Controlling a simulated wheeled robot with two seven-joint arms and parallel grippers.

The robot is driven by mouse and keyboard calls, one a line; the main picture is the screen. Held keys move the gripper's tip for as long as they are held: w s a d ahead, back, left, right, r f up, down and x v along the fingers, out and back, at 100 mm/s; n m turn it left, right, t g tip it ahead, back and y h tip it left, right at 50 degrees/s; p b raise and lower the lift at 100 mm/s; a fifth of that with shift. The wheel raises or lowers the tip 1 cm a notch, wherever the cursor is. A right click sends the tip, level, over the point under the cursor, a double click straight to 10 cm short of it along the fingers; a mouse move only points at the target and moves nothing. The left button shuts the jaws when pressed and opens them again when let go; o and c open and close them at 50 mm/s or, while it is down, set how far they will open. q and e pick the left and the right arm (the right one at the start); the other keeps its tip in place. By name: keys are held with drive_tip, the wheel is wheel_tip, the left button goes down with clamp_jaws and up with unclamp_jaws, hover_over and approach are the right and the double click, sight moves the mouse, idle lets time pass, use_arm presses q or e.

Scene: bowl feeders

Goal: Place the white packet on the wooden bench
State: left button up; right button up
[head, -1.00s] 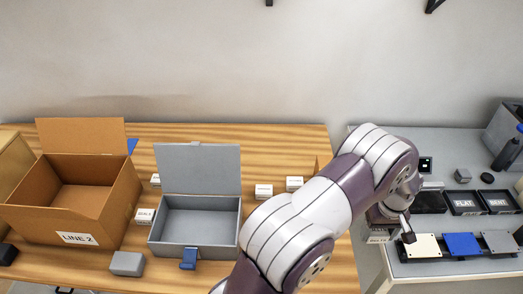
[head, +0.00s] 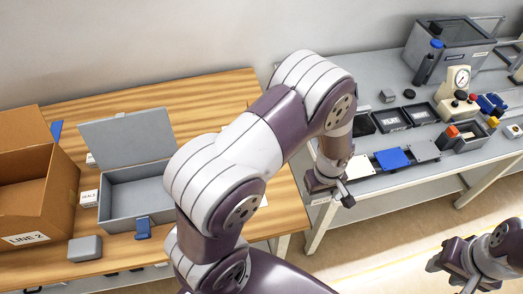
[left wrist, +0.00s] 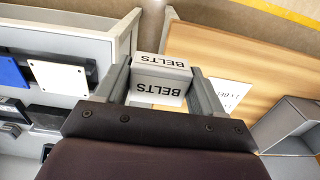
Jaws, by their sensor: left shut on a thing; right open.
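My left gripper (head: 340,193) is shut on a white packet (left wrist: 160,80) marked BELTS, seen between the two fingers in the left wrist view. In the head view the packet is hard to make out behind the hand. The gripper is at the near left corner of the grey bench (head: 385,178), beside the gap between the benches. The wooden bench (head: 190,95) lies left of it in the head view; its edge also shows right of the packet in the left wrist view (left wrist: 215,50). My right gripper (head: 448,272) is open and empty at the lower right, over the floor.
The wooden bench holds a cardboard box (head: 50,195), an open grey metal box (head: 138,190), a small grey block (head: 85,248) and a SEALS packet (head: 89,198). A white card (left wrist: 225,93) lies on it. The grey bench holds plates (head: 392,158), trays and a gauge (head: 455,82).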

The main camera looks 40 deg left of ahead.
use_arm(q)
drive_tip(key=p, duration=0.2)
hover_over(283, 197)
wheel_tip(283, 197, down, 6)
drive_tip(key=shift+d+f, duration=0.1)
drive_tip(key=shift+d, duration=0.05)
wheel_tip(283, 197, down, 4)
drive_tip(key=shift+f+p, duration=0.15)
drive_tip(key=shift+p, duration=0.45)
drive_tip(key=shift+w+a, duration=0.1)
drive_tip(key=shift+a, duration=0.1)
drive_tip(key=shift+f, duration=0.1)
drive_tip(key=shift+f+b, duration=0.15)
drive_tip(key=shift+b, duration=0.15)
drive_tip(key=o, duration=1.1)
